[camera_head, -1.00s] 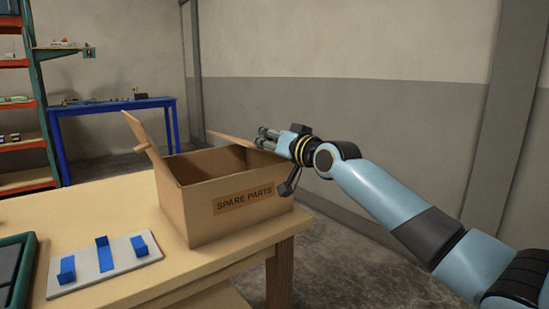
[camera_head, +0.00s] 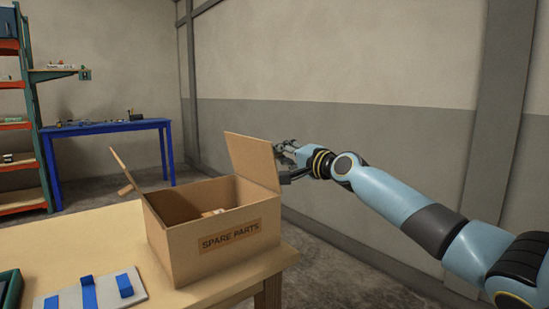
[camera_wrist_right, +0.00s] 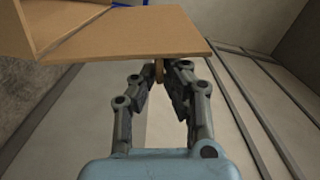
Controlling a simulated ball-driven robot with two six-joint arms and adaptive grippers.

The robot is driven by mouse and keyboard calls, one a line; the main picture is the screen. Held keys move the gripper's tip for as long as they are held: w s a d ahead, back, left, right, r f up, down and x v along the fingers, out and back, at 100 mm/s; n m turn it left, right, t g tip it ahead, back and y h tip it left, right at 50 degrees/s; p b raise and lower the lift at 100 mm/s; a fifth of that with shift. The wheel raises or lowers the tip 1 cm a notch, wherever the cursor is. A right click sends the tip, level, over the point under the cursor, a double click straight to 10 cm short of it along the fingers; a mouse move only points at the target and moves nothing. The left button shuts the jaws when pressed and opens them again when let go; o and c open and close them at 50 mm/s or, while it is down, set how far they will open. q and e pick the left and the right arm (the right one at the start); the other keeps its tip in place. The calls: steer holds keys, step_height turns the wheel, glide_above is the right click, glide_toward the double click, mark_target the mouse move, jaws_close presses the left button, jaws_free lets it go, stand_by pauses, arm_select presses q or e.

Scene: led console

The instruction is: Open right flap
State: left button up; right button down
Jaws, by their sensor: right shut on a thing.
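The cardboard box (camera_head: 185,240) marked SPARE PARTS stands on the wooden table. Its right flap (camera_head: 252,162) stands up nearly upright along the right edge, and the flap also fills the upper part of the right wrist view (camera_wrist_right: 130,35). My right gripper (camera_head: 287,158) is at the outer side of this flap, partly hidden behind it. In the right wrist view, its fingers (camera_wrist_right: 160,75) are shut on a small brown tab (camera_wrist_right: 159,70) under the flap. The left flap (camera_head: 128,168) stands tilted outward. My left gripper is not in view.
A white plate with blue brackets (camera_head: 105,296) lies on the table (camera_head: 95,240) in front of the box. A blue workbench (camera_head: 105,127) and shelves stand behind at left. The wall is behind my right arm, with open floor between.

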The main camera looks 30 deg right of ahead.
steer(key=shift+w+d+f+m+b, duration=0.1)
steer(key=shift+d+f+m+b, duration=0.2)
steer(key=shift+d+m+b, duration=0.45)
steer(key=shift+w+d+f+m+b, duration=0.1)
steer(key=shift+d+f+m+b, duration=0.25)
steer(key=shift+d+m, duration=0.8)
steer(key=shift+w+d+f+m+b, duration=0.1)
steer(key=shift+d+f+m+b, duration=0.3)
steer(key=shift+d+m, duration=0.55)
steer(key=shift+a+r, duration=0.1)
steer(key=c, duration=1.4)
jaws_free()
steer(key=shift+c, duration=0.2)
steer(key=s, duration=0.7)
steer(key=shift+s+d, duration=0.25)
steer(key=shift+s, duration=0.05)
